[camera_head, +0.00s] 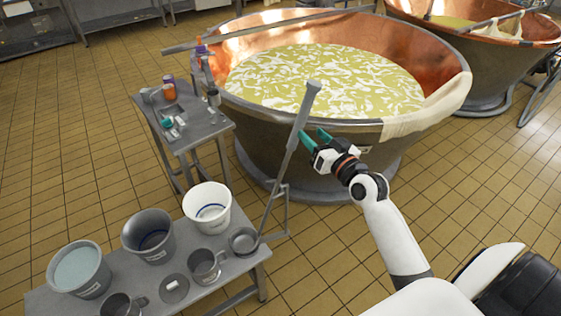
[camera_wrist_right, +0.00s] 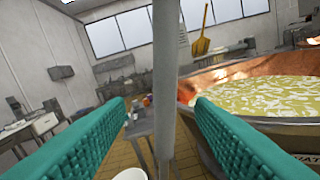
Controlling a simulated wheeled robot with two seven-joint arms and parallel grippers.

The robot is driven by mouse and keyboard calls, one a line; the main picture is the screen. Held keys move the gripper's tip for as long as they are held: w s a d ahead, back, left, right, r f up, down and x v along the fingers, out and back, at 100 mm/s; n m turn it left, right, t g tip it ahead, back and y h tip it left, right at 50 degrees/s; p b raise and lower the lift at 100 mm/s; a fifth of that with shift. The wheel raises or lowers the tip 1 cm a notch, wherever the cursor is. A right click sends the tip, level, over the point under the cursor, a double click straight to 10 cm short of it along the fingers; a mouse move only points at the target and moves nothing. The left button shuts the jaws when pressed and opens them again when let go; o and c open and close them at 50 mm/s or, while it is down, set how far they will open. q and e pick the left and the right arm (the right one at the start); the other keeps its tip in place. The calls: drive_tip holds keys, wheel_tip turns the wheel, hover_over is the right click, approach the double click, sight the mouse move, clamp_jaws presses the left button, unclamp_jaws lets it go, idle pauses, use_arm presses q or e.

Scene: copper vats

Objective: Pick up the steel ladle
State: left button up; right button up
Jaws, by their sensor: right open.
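The steel ladle (camera_head: 291,137) stands tilted, its bowl (camera_head: 243,241) down on the low steel table and its long handle rising up and right to a thick grey end. My right gripper (camera_head: 313,137) is open, with its teal fingers just right of the upper handle in the head view. In the right wrist view the handle (camera_wrist_right: 167,80) runs upright through the gap between the two fingers (camera_wrist_right: 161,104). No contact shows, and I cannot tell whether the handle is between the fingertips or just beyond them. My left gripper is not in view.
The low table (camera_head: 236,268) holds several buckets and jugs, including a white bucket (camera_head: 207,208). A small side table (camera_head: 203,131) with bottles stands behind it. The large copper vat (camera_head: 438,95) is close behind my right gripper, a cloth (camera_head: 430,112) over its rim.

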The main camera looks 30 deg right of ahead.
sight(302, 126)
drive_tip(key=w, duration=0.4)
drive_tip(key=shift+p, duration=0.4)
drive_tip(key=shift+w+f, duration=0.2)
drive_tip(key=shift+w, duration=0.4)
drive_tip(key=shift+w+f+p, duration=0.25)
drive_tip(key=shift+w+p, duration=0.1)
drive_tip(key=shift+w, duration=0.8)
drive_tip(key=shift+w+f+p, duration=0.25)
drive_tip(key=shift+w+p, duration=0.05)
drive_tip(key=shift+w, duration=0.85)
drive_tip(key=shift+s, duration=0.15)
drive_tip(key=shift+c, duration=1.1)
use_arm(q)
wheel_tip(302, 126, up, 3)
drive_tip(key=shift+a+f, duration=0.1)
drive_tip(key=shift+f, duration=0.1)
use_arm(e)
drive_tip(key=shift+r, duration=0.1)
clamp_jaws()
